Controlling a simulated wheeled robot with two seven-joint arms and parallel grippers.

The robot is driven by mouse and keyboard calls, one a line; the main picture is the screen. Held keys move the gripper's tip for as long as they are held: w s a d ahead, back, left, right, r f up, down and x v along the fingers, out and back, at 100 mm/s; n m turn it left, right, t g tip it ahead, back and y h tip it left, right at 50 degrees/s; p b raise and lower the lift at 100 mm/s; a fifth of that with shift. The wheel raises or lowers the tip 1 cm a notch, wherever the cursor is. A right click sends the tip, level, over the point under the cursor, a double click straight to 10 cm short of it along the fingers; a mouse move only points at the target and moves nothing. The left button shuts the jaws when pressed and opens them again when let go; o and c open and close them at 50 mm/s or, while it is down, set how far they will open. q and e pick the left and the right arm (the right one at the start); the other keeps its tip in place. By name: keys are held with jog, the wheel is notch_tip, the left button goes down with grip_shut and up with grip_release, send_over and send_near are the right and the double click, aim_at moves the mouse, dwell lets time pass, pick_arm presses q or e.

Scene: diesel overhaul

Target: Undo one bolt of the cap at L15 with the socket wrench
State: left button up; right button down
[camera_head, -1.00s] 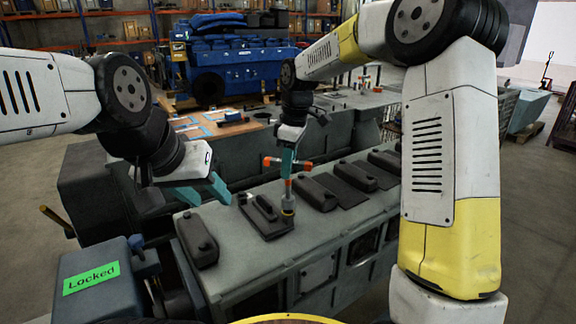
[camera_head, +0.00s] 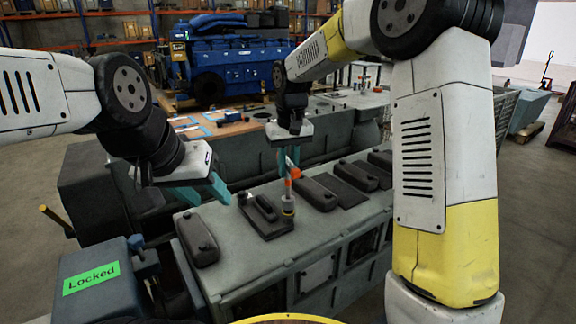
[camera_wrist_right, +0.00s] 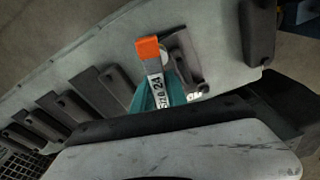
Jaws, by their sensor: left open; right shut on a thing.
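My right gripper (camera_head: 288,158) is shut on the socket wrench (camera_head: 293,170), whose orange handle end shows just below the teal fingers. The wrench stands upright, its socket end down at the right edge of a dark cap (camera_head: 258,212) on the grey engine block. The bolt under the socket is hidden, and no L15 label is legible. In the right wrist view the wrench handle (camera_wrist_right: 155,78), marked 24 with an orange end, lies between the teal fingers. My left gripper (camera_head: 206,192) is open and empty, above the left part of the block.
More dark caps (camera_head: 320,193) stand in a row along the block (camera_head: 325,235), with another cap (camera_head: 196,238) at the front left. A green "Locked" sign (camera_head: 91,278) is on a box at the lower left. A blue engine (camera_head: 235,62) stands behind.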

jog(key=m, duration=0.4)
jog(key=shift+m, duration=0.3)
jog(key=m+h, duration=0.1)
jog(key=m, duration=0.2)
jog(key=shift+m, duration=0.3)
jog(key=m, duration=0.3)
jog(key=shift+m, duration=0.4)
jog(key=m, duration=0.3)
jog(key=shift+g+h, duration=0.3)
jog(key=shift+m, duration=0.3)
